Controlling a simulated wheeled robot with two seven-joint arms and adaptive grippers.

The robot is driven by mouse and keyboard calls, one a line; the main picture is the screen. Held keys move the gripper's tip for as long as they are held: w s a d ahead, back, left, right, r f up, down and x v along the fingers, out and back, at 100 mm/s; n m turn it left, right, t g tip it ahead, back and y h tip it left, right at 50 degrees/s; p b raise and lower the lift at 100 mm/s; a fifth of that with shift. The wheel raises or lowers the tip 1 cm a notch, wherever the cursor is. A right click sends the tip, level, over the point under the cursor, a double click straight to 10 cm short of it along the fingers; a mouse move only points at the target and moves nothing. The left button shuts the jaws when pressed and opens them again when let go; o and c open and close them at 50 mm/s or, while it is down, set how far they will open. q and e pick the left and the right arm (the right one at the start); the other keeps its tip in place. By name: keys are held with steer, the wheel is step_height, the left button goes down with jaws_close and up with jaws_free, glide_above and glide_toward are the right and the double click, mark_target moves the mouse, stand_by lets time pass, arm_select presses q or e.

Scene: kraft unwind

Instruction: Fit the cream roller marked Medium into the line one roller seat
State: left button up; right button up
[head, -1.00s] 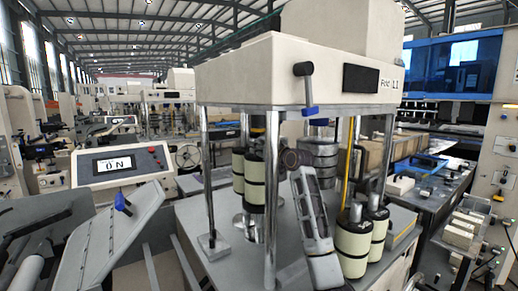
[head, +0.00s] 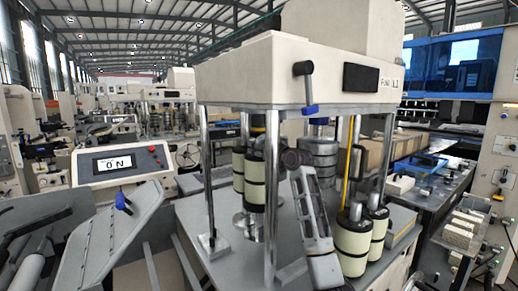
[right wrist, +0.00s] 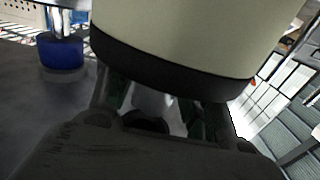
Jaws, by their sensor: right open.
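Cream rollers with black bands stand in the head view. Two (head: 352,240) are at the front right of the machine deck, and others (head: 256,183) stand between the posts at the left. I cannot read a Medium mark on any. My right arm reaches up the middle of the head view, where I cannot make out its fingers. In the right wrist view a cream roller (right wrist: 190,40) with a black lower band is close in front of my open right gripper (right wrist: 165,105). The roller partly hides the fingers; I cannot tell whether they touch. My left gripper is out of view.
The machine's cream top (head: 265,75) rests on metal posts (head: 271,190) that crowd the space around the arm. A blue-tipped lever (head: 310,110) hangs from its front. A panel (head: 122,165) reading ON is at the left. A blue cylinder (right wrist: 62,52) shows in the right wrist view.

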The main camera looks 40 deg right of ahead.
steer(key=shift+s, duration=0.55)
steer(key=shift+s+a+b, duration=0.1)
steer(key=shift+s+b, duration=0.3)
steer(key=shift+s, duration=0.3)
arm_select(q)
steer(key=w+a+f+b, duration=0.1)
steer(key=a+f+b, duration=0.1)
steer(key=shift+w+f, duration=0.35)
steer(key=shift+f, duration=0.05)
arm_select(e)
steer(key=s+a, duration=0.1)
steer(key=s, duration=0.8)
steer(key=shift+s, duration=0.25)
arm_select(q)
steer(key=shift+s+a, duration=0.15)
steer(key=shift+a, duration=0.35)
arm_select(e)
steer(key=shift+r, duration=0.1)
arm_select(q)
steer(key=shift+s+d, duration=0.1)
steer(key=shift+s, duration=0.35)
